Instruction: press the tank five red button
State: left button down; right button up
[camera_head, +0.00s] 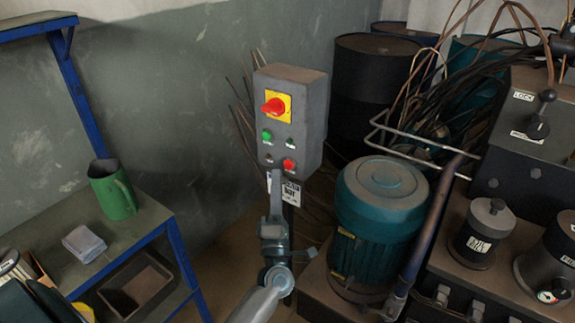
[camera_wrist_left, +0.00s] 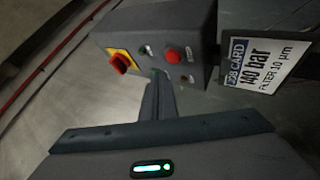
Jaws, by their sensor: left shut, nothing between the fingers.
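A grey control box (camera_head: 292,115) stands upright in the middle of the head view. On its front are a red rotary switch (camera_head: 274,106) on a yellow plate, a green button (camera_head: 267,135) and a round red button (camera_head: 289,165) at lower right. The red button also shows in the left wrist view (camera_wrist_left: 172,56). No tank number is readable on it. My left gripper (camera_head: 275,178) is shut and empty, its tips just below the box's lower front in the head view. The wrist view shows its fingers (camera_wrist_left: 157,88) close to the buttons; contact cannot be told. My right gripper is out of view.
A job card (camera_wrist_left: 265,60) hangs beside the box. A teal motor (camera_head: 380,215) with a pipe, and dark machinery, stand to the right. A blue-legged bench (camera_head: 150,215) with a green jug (camera_head: 112,190) is at left. Loose cables hang behind.

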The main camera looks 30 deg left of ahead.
pick_arm(q)
jog(key=shift+s+a+p, duration=0.15)
jog(key=shift+s+p, duration=0.2)
jog(key=shift+s, duration=1.45)
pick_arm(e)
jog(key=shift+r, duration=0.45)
